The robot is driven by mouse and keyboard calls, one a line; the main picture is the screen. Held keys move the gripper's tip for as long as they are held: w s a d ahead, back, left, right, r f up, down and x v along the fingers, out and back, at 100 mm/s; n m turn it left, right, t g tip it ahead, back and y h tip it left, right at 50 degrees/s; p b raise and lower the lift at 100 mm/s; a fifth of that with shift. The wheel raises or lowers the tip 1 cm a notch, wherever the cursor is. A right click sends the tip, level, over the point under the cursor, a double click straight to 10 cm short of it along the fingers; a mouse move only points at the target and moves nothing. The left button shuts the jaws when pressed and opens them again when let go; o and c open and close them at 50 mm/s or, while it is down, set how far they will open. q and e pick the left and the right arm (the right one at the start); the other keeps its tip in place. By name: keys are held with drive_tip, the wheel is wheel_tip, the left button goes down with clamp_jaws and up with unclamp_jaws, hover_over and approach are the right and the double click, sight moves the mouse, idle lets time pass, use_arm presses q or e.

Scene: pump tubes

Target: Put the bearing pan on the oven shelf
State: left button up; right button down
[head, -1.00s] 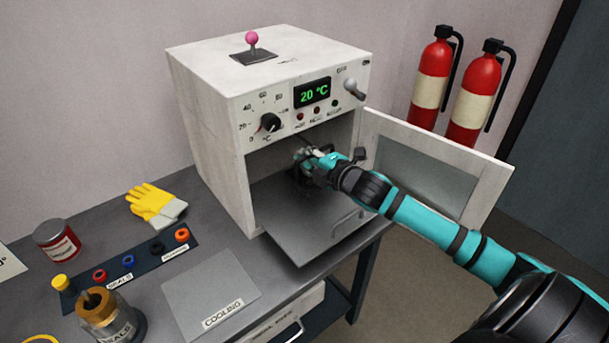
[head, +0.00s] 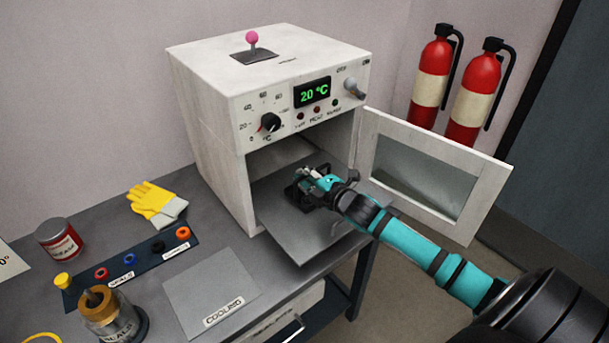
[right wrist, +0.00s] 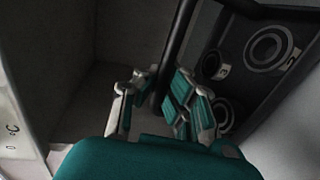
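The white oven (head: 225,155) stands open on the bench, and its grey shelf (head: 300,240) sticks out of the front. My right gripper (head: 314,186) is over the shelf, in front of the oven opening. In the right wrist view, its fingers (right wrist: 163,90) close around a dark bar, which looks like the handle of the bearing pan (right wrist: 250,85). The dark pan holds several metal rings. In the head view the pan (head: 297,196) is small and partly hidden by the gripper; I cannot tell whether it touches the shelf. My left gripper is not in view.
The oven door (head: 425,180) is swung open to the right, close to my right arm. A cooling plate (head: 205,285), a seal rack (head: 135,265), a red can (head: 58,240) and yellow gloves (head: 155,203) lie on the bench. Fire extinguishers (head: 430,80) stand behind.

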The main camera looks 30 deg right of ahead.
drive_tip(key=c, duration=2)
unclamp_jaws()
drive_tip(key=shift+f, duration=0.15)
drive_tip(key=o, duration=0.5)
drive_tip(key=shift+r, duration=0.2)
drive_tip(key=shift+s+f, duration=0.1)
drive_tip(key=shift+s, duration=0.25)
drive_tip(key=s+r, duration=0.1)
drive_tip(key=s, duration=0.6)
drive_tip(key=s+r, duration=0.1)
drive_tip(key=s, duration=0.3)
drive_tip(key=shift+s+d+r+b, duration=0.1)
drive_tip(key=shift+d+r+b, duration=0.2)
drive_tip(key=shift+d+b, duration=0.05)
